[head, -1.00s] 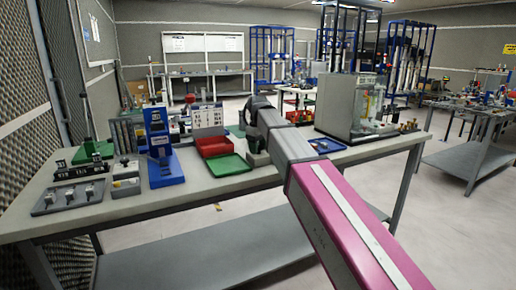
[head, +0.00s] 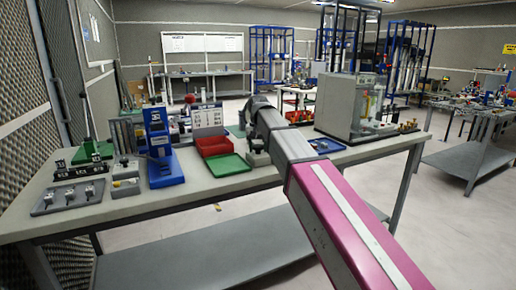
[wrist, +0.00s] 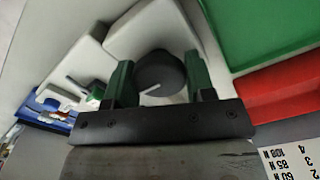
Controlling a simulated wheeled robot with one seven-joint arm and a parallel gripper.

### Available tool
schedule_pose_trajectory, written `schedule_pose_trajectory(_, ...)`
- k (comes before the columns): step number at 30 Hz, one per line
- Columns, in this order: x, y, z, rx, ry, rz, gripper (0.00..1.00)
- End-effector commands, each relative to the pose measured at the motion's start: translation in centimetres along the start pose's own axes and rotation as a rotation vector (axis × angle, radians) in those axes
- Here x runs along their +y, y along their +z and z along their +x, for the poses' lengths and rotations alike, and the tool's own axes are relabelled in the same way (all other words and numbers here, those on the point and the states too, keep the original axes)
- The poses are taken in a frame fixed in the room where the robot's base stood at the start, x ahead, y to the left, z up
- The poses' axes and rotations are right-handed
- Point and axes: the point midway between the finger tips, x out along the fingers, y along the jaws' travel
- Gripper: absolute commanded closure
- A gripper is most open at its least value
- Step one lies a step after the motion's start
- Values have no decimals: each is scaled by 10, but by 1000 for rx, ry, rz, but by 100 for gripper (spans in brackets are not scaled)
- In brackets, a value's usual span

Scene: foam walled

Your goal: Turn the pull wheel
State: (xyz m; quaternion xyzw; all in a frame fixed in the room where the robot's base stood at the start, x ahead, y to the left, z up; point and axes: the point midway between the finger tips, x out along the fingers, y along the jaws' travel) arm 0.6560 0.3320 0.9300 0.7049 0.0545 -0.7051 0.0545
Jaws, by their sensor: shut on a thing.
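In the wrist view the pull wheel, a dark round knob (wrist: 160,70), sits between the two green fingers of my gripper (wrist: 160,82). The gripper is shut on it, with one finger at each side. A thin light bar shows beside the knob, and pale blocky housing (wrist: 145,28) lies around and behind it. In the head view my own arm hides the gripper and the wheel. Only part of a grey-green device (head: 257,158) shows there, beside the arm on the bench.
The bench (head: 115,208) carries a green tray (head: 228,166), a red bin (head: 213,146), a blue stand (head: 163,165) and a grey fixture plate (head: 68,198) to the left. A blue tray (head: 327,146) lies nearby.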

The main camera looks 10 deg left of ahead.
Motion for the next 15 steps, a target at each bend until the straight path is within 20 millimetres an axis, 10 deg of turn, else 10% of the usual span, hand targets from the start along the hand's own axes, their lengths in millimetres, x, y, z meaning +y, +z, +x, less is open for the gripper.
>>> schedule_pose_trajectory(15, 0, 0, -1, 1, 0, 99, 74)
